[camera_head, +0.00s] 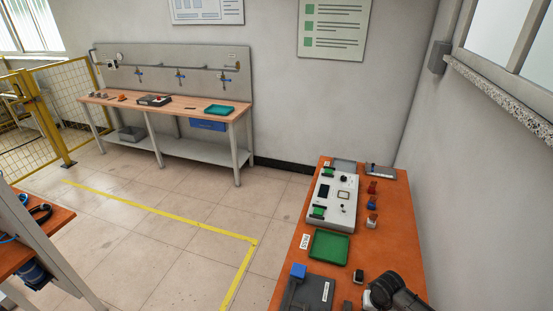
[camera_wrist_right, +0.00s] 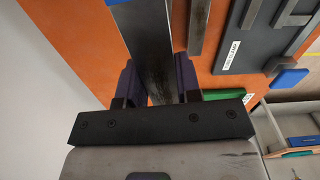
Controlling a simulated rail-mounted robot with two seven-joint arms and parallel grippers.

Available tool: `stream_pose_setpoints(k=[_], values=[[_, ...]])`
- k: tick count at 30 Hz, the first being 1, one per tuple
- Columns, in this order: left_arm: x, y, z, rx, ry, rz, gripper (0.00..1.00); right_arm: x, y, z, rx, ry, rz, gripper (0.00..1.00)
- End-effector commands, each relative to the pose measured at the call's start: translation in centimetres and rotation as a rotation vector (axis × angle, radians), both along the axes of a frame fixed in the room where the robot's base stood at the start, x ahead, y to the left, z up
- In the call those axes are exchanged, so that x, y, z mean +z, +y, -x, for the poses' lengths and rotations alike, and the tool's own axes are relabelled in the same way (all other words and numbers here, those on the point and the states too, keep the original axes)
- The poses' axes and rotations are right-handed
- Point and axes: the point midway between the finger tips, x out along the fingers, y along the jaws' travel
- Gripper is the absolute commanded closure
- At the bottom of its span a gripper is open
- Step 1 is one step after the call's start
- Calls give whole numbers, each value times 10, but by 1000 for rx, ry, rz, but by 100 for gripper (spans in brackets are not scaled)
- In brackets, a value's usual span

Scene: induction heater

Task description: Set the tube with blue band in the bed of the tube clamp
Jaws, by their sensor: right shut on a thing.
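My right gripper (camera_wrist_right: 157,72) is shut on a dark grey metal tube (camera_wrist_right: 152,45) in the right wrist view. The tube runs away from between the two fingers toward the top edge of the picture. The tube clamp (camera_wrist_right: 243,62) is a dark grey plate with a white label and a blue block (camera_wrist_right: 289,79), to the right of the held tube. In the head view the clamp (camera_head: 322,292) is at the bottom of the orange bench, cut by the picture edge. My left gripper is not in view.
On the orange bench (camera_head: 385,235) are a green tray (camera_head: 329,247), a white panel unit (camera_head: 336,200) and several small parts along the right. Another bar (camera_wrist_right: 198,25) shows beside the held tube. A wall is close on the right.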

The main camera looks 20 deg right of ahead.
Motion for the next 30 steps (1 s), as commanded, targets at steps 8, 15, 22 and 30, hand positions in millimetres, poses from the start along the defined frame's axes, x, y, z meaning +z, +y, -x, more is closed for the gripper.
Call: stream_pose_setpoints(k=[8,15,22,30], values=[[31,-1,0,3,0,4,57,130,89,-51,114,-11,1,100],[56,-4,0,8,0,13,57,244,162,-52,250,-12,3,100],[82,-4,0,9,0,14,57,342,215,-17,397,-9,4,100],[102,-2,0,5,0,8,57,412,239,33,526,-4,3,100]])
